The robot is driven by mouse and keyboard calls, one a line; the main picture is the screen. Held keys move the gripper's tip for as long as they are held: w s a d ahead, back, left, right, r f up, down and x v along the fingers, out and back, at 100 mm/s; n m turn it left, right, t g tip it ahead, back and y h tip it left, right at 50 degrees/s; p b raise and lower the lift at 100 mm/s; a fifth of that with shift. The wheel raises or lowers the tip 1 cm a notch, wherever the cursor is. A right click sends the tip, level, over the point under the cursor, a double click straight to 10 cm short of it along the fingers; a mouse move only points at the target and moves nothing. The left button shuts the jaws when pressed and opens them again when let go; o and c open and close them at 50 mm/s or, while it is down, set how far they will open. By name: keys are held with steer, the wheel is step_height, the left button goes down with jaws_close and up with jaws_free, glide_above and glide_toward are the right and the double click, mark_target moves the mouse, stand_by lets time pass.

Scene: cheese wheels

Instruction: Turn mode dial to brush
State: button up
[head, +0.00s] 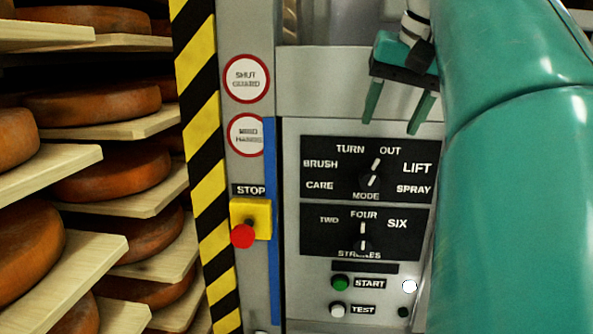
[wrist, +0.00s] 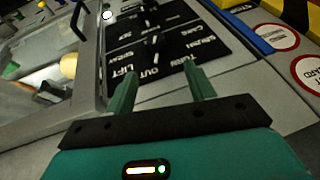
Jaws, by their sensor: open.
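The mode dial (head: 372,180) is a small dark knob with a white pointer line on a black plate, with labels CARE, BRUSH, TURN, OUT, LIFT and SPRAY around it. Its pointer slants up and to the right, towards OUT. The BRUSH label (head: 320,164) is at the plate's upper left. My gripper (head: 396,113) is open and empty, with two green fingers above and right of the dial, apart from it. In the wrist view my fingers (wrist: 158,90) point at the mode plate (wrist: 165,62), which appears upside down; the dial is near the plate's far part.
Below is a strokes dial (head: 363,243) with TWO, FOUR and SIX. A green START button (head: 341,282), a TEST button (head: 338,310) and a red stop button (head: 243,236) are nearby. Shelves of cheese wheels (head: 95,105) stand left of the striped post (head: 201,150).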

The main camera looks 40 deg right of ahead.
mark_target(372, 172)
steer(key=x, duration=1.1)
steer(key=shift+s+d+f, duration=0.2)
steer(key=shift+d+f, duration=0.15)
steer(key=shift+f, duration=0.05)
steer(key=shift+w+f, duration=0.3)
steer(key=shift+f, duration=0.15)
steer(key=shift+c, duration=0.4)
steer(key=c, duration=0.9)
